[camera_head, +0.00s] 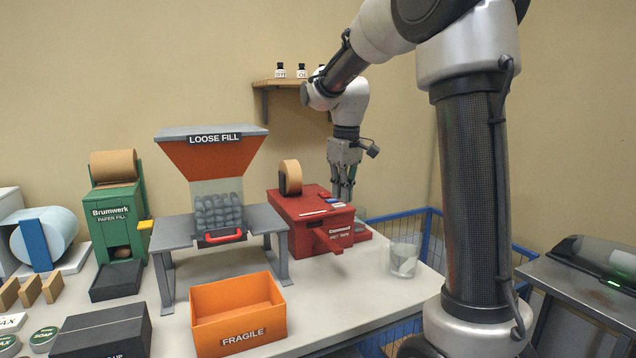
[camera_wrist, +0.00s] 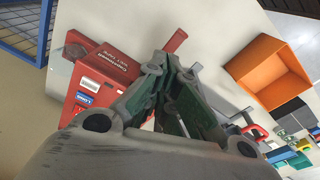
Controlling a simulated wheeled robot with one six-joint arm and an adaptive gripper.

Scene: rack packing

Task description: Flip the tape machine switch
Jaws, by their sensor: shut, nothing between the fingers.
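The tape machine (camera_head: 312,215) is a red box on the table, right of the loose fill hopper, with a tan tape roll (camera_head: 291,177) on top. Small blue and red parts (camera_head: 333,201) sit on its top. A red lever-like bar (camera_head: 327,242) juts from its front; it also shows in the wrist view (camera_wrist: 176,40). I cannot tell which part is the switch. My gripper (camera_head: 343,198) is shut and empty, pointing down behind the machine's right end. In the wrist view my fingers (camera_wrist: 168,65) cover part of the machine (camera_wrist: 98,80); I cannot tell whether they touch it.
A clear cup (camera_head: 403,260) stands right of the machine. An orange FRAGILE box (camera_head: 238,312) and the loose fill hopper (camera_head: 212,165) are to the left. A blue wire basket (camera_head: 425,235) stands beyond the table's right edge. A shelf with small bottles (camera_head: 290,84) hangs behind.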

